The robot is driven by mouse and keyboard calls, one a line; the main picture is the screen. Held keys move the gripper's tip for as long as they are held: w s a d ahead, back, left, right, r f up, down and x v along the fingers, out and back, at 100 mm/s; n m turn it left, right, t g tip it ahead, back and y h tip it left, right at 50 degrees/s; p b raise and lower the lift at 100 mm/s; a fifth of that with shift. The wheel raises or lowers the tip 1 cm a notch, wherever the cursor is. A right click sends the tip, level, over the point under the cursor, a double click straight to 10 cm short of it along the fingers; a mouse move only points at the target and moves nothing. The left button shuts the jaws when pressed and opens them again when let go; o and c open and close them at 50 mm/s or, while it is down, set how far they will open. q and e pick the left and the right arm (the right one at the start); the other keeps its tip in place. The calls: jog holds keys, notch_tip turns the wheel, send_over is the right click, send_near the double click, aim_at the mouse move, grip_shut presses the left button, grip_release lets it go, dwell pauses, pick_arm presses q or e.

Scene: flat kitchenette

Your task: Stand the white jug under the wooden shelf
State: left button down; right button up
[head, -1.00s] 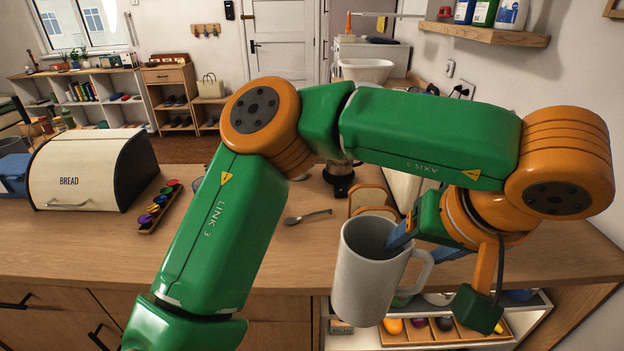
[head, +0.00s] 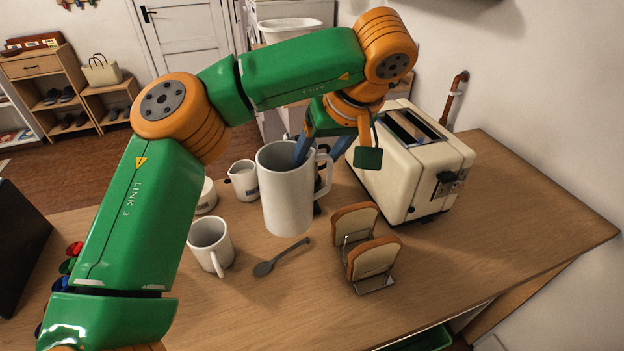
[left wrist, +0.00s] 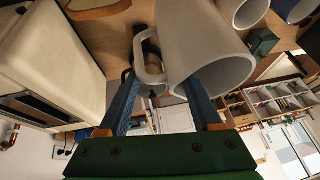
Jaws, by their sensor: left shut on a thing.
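The white jug (head: 286,200) is a large, plain white vessel with a handle on its right. My left gripper (head: 319,150) is shut on it near the rim, with one blue finger reaching inside the mouth and the other outside on the handle side. The jug looks nearly upright and held above the counter; its base hides part of what is behind. In the left wrist view the jug (left wrist: 195,40) is large between the blue fingers. The wooden shelf cannot be made out now; only a dark edge shows at the top right. My right gripper is out of view.
The wooden counter (head: 480,235) holds a white mug (head: 208,250), a small white creamer (head: 244,182), a spoon (head: 282,258), a toast rack with bread (head: 372,258) and a cream toaster (head: 400,180). The counter's right part beyond the toaster is bare.

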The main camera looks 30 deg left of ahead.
pick_arm(q)
jog(key=w+p+x, duration=0.1)
jog(key=x, duration=0.9)
jog(key=shift+w, duration=0.3)
jog(key=c, duration=0.5)
grip_release()
jog(key=shift+f, duration=0.3)
jog(key=o, duration=0.4)
jog(key=shift+s+d+r, duration=0.1)
jog(key=shift+s, duration=0.05)
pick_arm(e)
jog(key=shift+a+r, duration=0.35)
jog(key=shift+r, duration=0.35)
pick_arm(q)
jog(key=shift+o, duration=0.2)
